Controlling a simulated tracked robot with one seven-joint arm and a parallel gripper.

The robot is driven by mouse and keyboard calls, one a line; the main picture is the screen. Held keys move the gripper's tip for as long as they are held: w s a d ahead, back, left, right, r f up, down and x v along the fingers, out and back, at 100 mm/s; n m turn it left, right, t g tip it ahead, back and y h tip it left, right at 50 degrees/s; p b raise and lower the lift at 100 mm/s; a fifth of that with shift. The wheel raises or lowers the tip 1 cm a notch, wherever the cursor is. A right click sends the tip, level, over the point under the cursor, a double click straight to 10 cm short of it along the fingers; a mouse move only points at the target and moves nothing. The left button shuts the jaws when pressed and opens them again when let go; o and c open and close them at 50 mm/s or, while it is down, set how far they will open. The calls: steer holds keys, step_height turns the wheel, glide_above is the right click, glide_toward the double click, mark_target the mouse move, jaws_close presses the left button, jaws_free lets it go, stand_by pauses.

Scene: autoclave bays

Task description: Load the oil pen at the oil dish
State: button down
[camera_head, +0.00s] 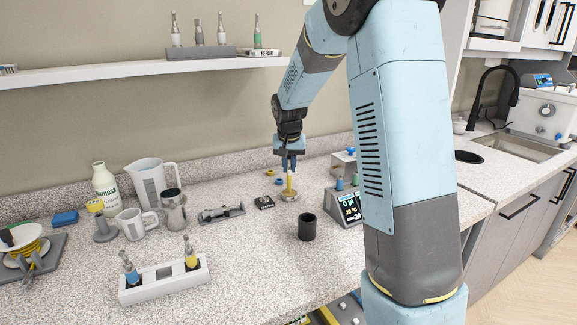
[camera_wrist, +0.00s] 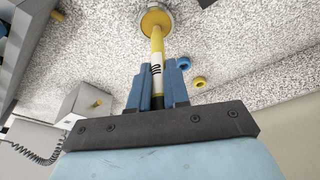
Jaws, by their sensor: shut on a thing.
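My gripper (camera_head: 289,163) points down over the counter, with its blue fingers closed on the oil pen (camera_head: 290,182). In the wrist view my gripper (camera_wrist: 158,72) holds the pen (camera_wrist: 157,48) by its middle; the pen has a yellow front part, a white band with black marks and a dark rear end. The oil dish (camera_head: 288,197) is a small round metal dish directly below the pen. In the wrist view the dish (camera_wrist: 168,17) holds yellow oil, and the pen's tip is over or in it; I cannot tell whether it touches.
A black cup (camera_head: 307,227) stands in front of the dish. A display unit (camera_head: 344,206) is to the right, close to my arm. A small black item (camera_head: 264,202) and a metal tool (camera_head: 221,213) lie to the left. A white holder (camera_head: 164,280) stands at the front left.

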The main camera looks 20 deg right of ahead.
stand_by(0.4)
steer(key=shift+r, duration=3.45)
